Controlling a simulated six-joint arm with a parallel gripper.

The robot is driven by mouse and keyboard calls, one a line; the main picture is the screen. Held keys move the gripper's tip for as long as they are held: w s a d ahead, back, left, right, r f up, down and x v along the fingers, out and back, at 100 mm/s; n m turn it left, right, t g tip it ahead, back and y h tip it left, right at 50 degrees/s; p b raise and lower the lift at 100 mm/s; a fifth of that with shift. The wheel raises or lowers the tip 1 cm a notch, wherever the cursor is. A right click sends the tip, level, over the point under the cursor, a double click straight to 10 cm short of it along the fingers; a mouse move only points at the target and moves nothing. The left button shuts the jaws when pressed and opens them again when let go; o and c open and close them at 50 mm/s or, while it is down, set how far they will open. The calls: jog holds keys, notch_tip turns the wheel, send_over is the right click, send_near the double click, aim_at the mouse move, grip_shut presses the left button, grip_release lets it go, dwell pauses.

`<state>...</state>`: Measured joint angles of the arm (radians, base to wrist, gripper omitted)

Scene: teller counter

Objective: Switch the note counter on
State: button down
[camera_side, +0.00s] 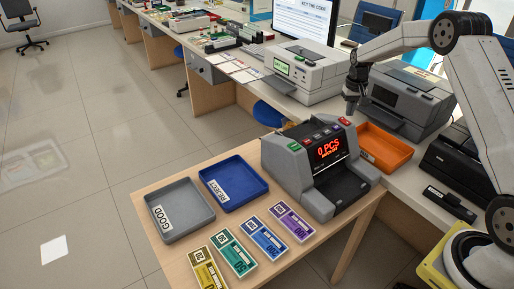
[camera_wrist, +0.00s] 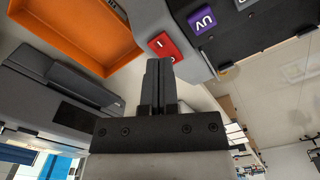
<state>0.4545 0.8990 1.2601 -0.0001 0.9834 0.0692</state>
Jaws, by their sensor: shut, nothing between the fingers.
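The note counter (camera_side: 292,174) is a grey machine at the right end of the wooden table. Its display (camera_side: 328,150) is lit and reads "0 PCS" in red. A red rocker switch (camera_side: 344,121) marked I and O sits at its top right corner; it also shows in the wrist view (camera_wrist: 165,47). My gripper (camera_side: 350,110) is shut and empty, pointing down just by the switch. In the wrist view its fingertips (camera_wrist: 159,62) overlap the switch's lower edge; I cannot tell whether they touch it.
An orange tray (camera_side: 386,158) and a grey printer (camera_side: 408,94) stand close behind the counter. Grey (camera_side: 183,231) and blue (camera_side: 243,200) trays lie to its left. Several note bundles (camera_side: 291,223) lie in front. A purple UV button (camera_wrist: 201,21) is near the switch.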

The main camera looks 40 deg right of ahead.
aim_at(347, 122)
jog(key=shift+r, duration=2.1)
jog(key=s+a+r+n+t, duration=0.15)
jog(key=s+a, duration=0.25)
jog(key=a, duration=0.4)
jog(key=s+a+n, duration=0.2)
jog(key=s+a, duration=0.3)
jog(key=a, duration=0.3)
jog(key=s+a+n, duration=0.1)
jog(key=s+a, duration=0.3)
jog(key=s, duration=0.3)
jog(key=s+a+f+n+t, duration=0.1)
jog(key=s+a, duration=0.4)
jog(key=s, duration=0.1)
jog(key=shift+s+f, duration=0.25)
jog(key=shift+s, duration=0.15)
